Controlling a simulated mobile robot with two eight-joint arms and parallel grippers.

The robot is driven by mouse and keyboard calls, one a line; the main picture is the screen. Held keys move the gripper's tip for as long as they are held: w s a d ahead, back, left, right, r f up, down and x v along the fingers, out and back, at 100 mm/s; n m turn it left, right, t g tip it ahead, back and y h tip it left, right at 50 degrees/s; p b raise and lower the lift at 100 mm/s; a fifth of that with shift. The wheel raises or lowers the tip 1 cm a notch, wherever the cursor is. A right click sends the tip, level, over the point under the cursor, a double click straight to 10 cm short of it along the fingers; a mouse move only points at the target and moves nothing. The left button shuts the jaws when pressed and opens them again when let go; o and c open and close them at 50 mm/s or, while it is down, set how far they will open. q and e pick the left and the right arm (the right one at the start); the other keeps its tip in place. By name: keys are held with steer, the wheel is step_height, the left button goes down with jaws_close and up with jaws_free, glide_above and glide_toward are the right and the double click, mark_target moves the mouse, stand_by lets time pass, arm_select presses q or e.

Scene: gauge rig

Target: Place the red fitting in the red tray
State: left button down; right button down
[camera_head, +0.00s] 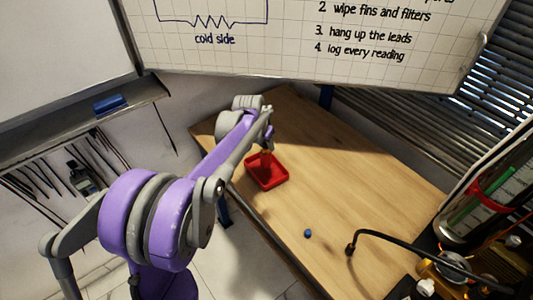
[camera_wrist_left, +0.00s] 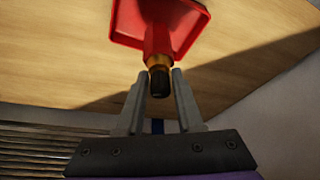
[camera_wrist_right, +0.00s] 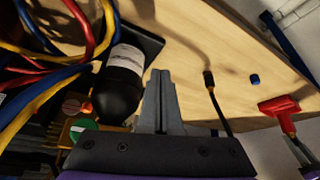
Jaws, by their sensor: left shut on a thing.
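The red tray (camera_head: 279,181) lies on the wooden table, below my left gripper (camera_head: 267,140) in the head view. My left gripper is shut on the red fitting (camera_wrist_left: 158,35), which has a brass collar and a black end between the fingers (camera_wrist_left: 160,90). The fitting's red body overlaps the red tray (camera_wrist_left: 128,28) in the left wrist view, so the gap between them is hard to tell. The tray also shows at the right of the right wrist view (camera_wrist_right: 279,104). My right gripper (camera_wrist_right: 160,75) has its fingers together with nothing seen between them.
A small blue cap (camera_head: 308,233) lies on the table (camera_head: 350,180) right of the tray. A black hose (camera_head: 400,243) curves over the table near the rig at the right. Coloured cables (camera_wrist_right: 70,50) and a black bottle (camera_wrist_right: 122,80) crowd the right wrist view.

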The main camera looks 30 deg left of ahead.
mark_target(265, 149)
arm_select(q)
steer(key=shift+f, duration=1.95)
steer(key=shift+f, duration=0.15)
steer(key=c, duration=0.5)
jaws_free()
steer(key=shift+c, duration=0.2)
steer(key=v, duration=1.2)
steer(key=s+d+f, duration=0.2)
steer(key=s+d, duration=0.3)
steer(key=s, duration=0.3)
steer(key=s+d+f, duration=0.3)
steer(key=s+d, duration=0.2)
steer(key=s, duration=0.3)
steer(key=s+d+f+t, duration=0.1)
steer(key=s+d+f, duration=0.1)
steer(key=s+d, duration=0.3)
steer(key=s, duration=0.2)
steer(key=shift+s+f, duration=0.35)
steer(key=shift+s, duration=0.05)
